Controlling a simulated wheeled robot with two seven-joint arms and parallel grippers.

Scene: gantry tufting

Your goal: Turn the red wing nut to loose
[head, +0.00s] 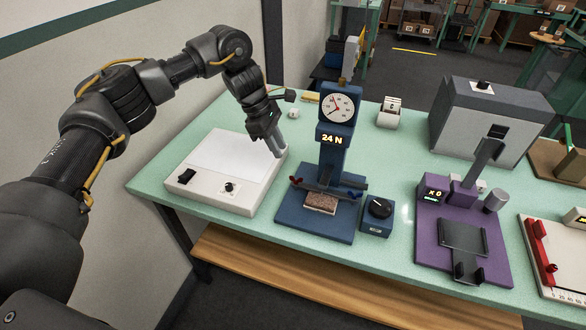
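The red wing nut (295,181) is small and sits at the left end of the dark crossbar on the blue gauge stand (315,228). A blue wing nut (354,193) sits near the bar's right end. A brown tufted sample (321,202) lies under the bar. My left gripper (275,150) points down above the right edge of the white light box, up and to the left of the red wing nut and apart from it. Its fingers look close together, but the gap between them is too small to judge. My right gripper is not in view.
The stand's dial (338,106) and "24 N" display (332,138) rise behind the bar. A purple device (474,263) and a grey box (465,125) are farther right.

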